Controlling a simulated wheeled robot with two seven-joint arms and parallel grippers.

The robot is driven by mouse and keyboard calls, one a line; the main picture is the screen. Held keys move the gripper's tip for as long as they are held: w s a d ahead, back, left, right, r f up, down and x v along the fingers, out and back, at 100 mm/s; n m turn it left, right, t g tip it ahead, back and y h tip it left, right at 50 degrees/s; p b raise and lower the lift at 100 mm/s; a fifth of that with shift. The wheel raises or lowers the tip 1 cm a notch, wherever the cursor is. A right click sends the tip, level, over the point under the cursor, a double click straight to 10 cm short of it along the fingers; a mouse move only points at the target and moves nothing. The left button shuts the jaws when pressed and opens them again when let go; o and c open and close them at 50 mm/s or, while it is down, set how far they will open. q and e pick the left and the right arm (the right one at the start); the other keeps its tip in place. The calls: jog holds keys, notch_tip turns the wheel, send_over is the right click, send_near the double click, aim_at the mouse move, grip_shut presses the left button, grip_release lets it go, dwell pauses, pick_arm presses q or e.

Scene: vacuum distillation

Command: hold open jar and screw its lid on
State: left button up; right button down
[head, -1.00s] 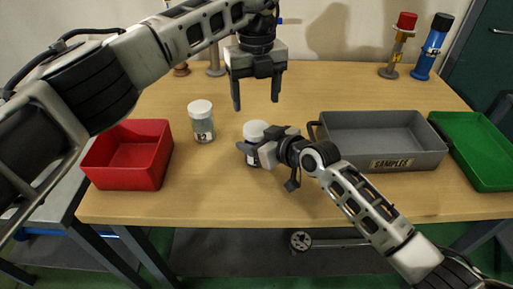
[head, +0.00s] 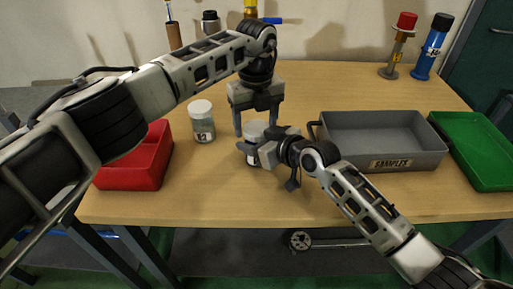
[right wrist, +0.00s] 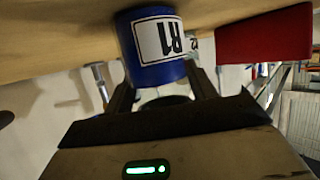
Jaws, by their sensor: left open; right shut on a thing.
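The jar (head: 254,161) stands on the table with a white top. In the right wrist view the same jar (right wrist: 158,50) looks blue, with a label reading R1 and a clear part beyond the blue. My right gripper (head: 254,153) is shut on its side; its fingers also reach to the jar in the right wrist view (right wrist: 165,84). My left gripper (head: 256,127) is open and points down, with its fingertips on either side of the white top. I cannot tell whether they touch it, nor whether the white top is a separate lid.
Another white-topped jar (head: 202,124) stands to the left. A red bin (head: 132,176) lies behind my left arm. A grey samples tray (head: 400,165) and a green tray (head: 478,150) are at the right. Red-topped (head: 400,45) and blue (head: 432,48) cylinders stand at the back right. The front table is clear.

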pick_arm(q)
jog(key=shift+f, duration=0.3)
jog(key=c, duration=0.9)
jog(key=m, duration=0.3)
pick_arm(e)
jog(key=shift+d, duration=0.1)
pick_arm(q)
jog(key=o, duration=1.1)
jog(key=shift+d, duration=0.1)
jog(key=shift+r, duration=0.15)
pick_arm(e)
jog(key=shift+a, duration=0.2)
